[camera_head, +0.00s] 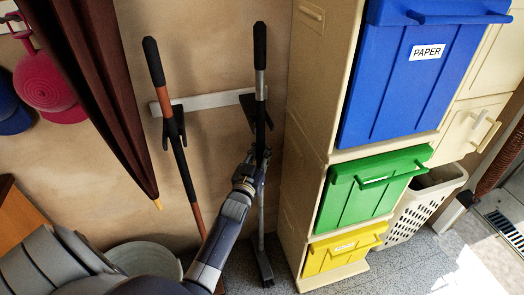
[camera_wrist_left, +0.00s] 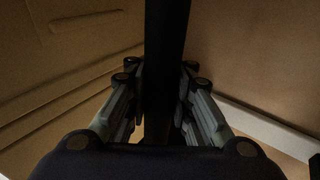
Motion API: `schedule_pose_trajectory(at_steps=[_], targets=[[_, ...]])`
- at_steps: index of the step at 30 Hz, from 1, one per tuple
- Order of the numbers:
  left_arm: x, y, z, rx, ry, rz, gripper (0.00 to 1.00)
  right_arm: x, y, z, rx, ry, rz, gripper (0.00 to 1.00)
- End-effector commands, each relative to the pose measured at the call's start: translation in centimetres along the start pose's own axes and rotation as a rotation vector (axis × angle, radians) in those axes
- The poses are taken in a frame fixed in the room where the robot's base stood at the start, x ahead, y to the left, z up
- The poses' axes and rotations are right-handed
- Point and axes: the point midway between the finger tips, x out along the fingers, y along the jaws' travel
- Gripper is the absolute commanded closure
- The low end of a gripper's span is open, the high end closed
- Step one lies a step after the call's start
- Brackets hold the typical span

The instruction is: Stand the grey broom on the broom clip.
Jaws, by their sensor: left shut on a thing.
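The grey broom (camera_head: 260,82) stands nearly upright, black grip at the top and its dark head (camera_head: 264,268) at the floor near the cream cabinet. My left gripper (camera_head: 259,163) is shut around the middle of its handle, on a dark section. In the left wrist view the dark handle (camera_wrist_left: 166,50) runs between the two fingers (camera_wrist_left: 160,80). A black broom clip (camera_head: 247,106) on the pale wall rail (camera_head: 212,101) is right beside and behind the handle. I cannot tell whether the handle sits inside it. My right gripper is not in view.
An orange-and-black broom (camera_head: 157,70) leans at the left clip. A cream cabinet (camera_head: 310,110) with blue, green and yellow bins stands close right of the grey broom.

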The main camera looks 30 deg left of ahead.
Motion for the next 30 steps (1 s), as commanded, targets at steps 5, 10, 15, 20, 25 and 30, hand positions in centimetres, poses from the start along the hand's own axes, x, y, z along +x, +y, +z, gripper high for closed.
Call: schedule_pose_trajectory(at_steps=[5, 10, 15, 20, 25, 30], targets=[[0.1, 0.0, 0.0, 0.0, 0.006, 0.0, 1.0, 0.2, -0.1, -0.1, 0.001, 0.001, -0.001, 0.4], [0.0, 0.0, 0.4, 0.0, 0.006, 0.0, 1.0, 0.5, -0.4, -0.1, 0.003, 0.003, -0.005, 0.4], [0.0, 0.0, 0.4, 0.0, 0.005, 0.0, 0.55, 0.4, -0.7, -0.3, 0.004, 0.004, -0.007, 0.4], [0.0, 0.0, 0.5, 0.0, 0.002, 0.0, 0.55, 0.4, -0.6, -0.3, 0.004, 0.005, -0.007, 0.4], [-0.1, 0.0, 0.8, 0.0, -0.005, 0.0, 0.39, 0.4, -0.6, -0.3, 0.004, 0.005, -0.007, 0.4], [-0.1, 0.0, 0.7, 0.0, -0.002, 0.0, 0.39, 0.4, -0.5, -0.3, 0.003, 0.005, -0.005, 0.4]])
